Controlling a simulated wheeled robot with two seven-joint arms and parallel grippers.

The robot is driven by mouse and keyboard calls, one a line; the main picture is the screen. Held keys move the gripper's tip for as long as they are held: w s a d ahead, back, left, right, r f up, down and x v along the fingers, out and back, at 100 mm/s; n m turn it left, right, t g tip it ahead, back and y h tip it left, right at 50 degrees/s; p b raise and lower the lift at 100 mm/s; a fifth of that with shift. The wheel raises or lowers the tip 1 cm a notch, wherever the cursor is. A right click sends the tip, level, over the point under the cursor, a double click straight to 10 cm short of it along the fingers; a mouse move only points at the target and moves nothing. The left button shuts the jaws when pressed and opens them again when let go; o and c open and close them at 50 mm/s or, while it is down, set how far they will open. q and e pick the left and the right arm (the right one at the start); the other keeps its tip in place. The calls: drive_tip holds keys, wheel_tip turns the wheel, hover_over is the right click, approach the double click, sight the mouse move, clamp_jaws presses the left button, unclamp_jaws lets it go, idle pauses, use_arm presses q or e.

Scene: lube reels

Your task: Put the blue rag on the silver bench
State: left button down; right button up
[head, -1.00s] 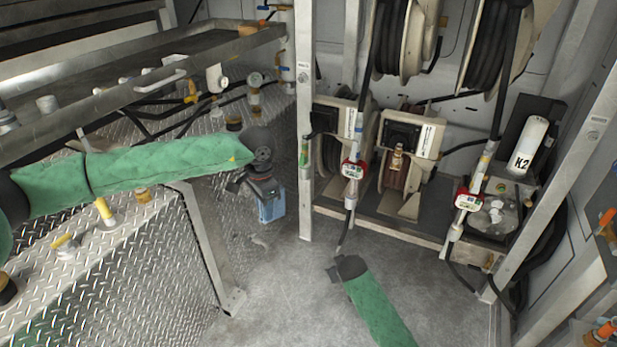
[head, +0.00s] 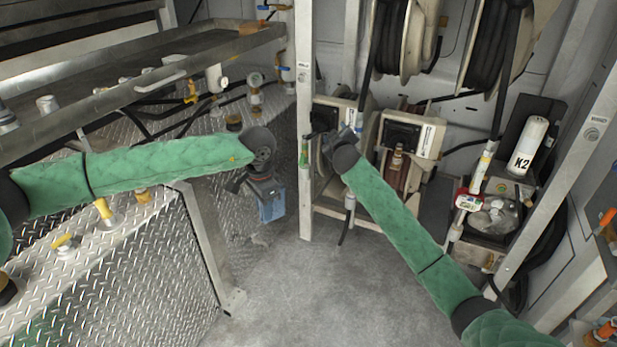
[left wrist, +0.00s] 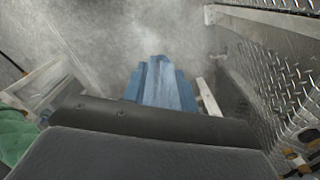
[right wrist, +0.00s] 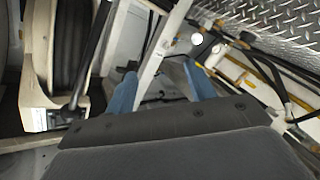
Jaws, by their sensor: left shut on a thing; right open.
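My left gripper (head: 270,208) points down over the floor, beside the end of the diamond-plate cabinet. It is shut on the blue rag (left wrist: 160,88). Rag and fingers are both blue and merge in the left wrist view, so the rag's outline is hard to tell. A silver bench (head: 245,46) with a raised metal rim runs along the upper left, above and behind the left gripper. My right gripper (right wrist: 162,85) is open and empty, its blue fingers spread. In the head view it is raised by the upright post, partly hidden behind its own wrist.
The diamond-plate cabinet (head: 130,265) with yellow-handled valves stands under my left arm. A metal post (head: 305,110) rises between the grippers. Hose reels (head: 405,40) and a rack with a K2 cylinder (head: 530,145) fill the back right. The grey floor (head: 300,300) is clear.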

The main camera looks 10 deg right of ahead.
drive_tip(key=w+a+r+n+t+y, duration=0.1)
drive_tip(key=a+r+n+y, duration=0.3)
drive_tip(key=r+n+y, duration=0.4)
drive_tip(key=w+a+r+n+y, duration=0.1)
drive_tip(key=a+r+n+y, duration=0.25)
drive_tip(key=r+y, duration=0.45)
drive_tip(key=n+g+h, duration=0.4)
drive_tip(key=n+g, duration=0.1)
drive_tip(key=g, duration=1.9)
approach(276, 205)
drive_tip(key=shift+m+y, duration=0.25)
drive_tip(key=shift+y, duration=0.05)
drive_tip(key=x, duration=0.3)
drive_tip(key=w+f+x, duration=0.1)
drive_tip(key=x, duration=0.2)
drive_tip(key=f+x, duration=0.1)
drive_tip(key=x, duration=0.2)
drive_tip(key=shift+w+a+f, duration=0.1)
drive_tip(key=shift+a, duration=0.2)
